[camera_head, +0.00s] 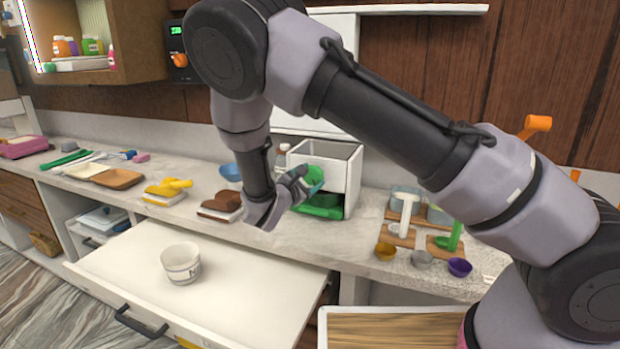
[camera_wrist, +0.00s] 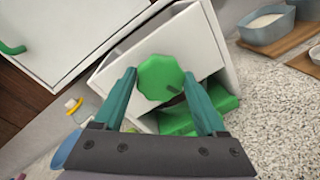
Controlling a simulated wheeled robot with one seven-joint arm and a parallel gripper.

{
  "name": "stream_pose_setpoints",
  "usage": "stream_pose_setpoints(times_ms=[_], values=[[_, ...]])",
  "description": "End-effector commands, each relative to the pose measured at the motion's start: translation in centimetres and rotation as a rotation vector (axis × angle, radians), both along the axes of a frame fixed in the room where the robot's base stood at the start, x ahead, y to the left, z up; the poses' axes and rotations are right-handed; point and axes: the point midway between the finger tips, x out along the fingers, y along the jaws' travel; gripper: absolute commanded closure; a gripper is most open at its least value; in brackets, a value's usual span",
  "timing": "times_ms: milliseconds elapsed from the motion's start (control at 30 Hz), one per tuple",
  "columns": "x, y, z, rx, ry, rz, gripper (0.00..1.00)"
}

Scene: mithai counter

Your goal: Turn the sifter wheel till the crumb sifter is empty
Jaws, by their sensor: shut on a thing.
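The crumb sifter (camera_head: 337,165) is a white box with an open top, standing on the counter against the wall. Its green wheel (camera_wrist: 160,78) is on the front face, and a green tray (camera_wrist: 190,117) sits in the opening below. My gripper (camera_head: 310,180) is at the front of the sifter. In the wrist view its two teal fingers (camera_wrist: 160,95) stand on either side of the wheel and grip it. In the head view the fingers partly cover the wheel. I cannot see how much is inside the sifter.
An open drawer (camera_head: 235,290) with a white cup (camera_head: 181,263) in it juts out below the counter. Wooden boards, scoops and small cups (camera_head: 459,267) stand right of the sifter.

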Motion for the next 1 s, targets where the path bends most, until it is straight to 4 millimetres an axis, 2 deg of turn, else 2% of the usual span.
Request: stream_pose_setpoints(times_ms=[1000], values=[[-0.19, -0.43, -0.31, 0.904, -0.326, -0.002, 0.82]])
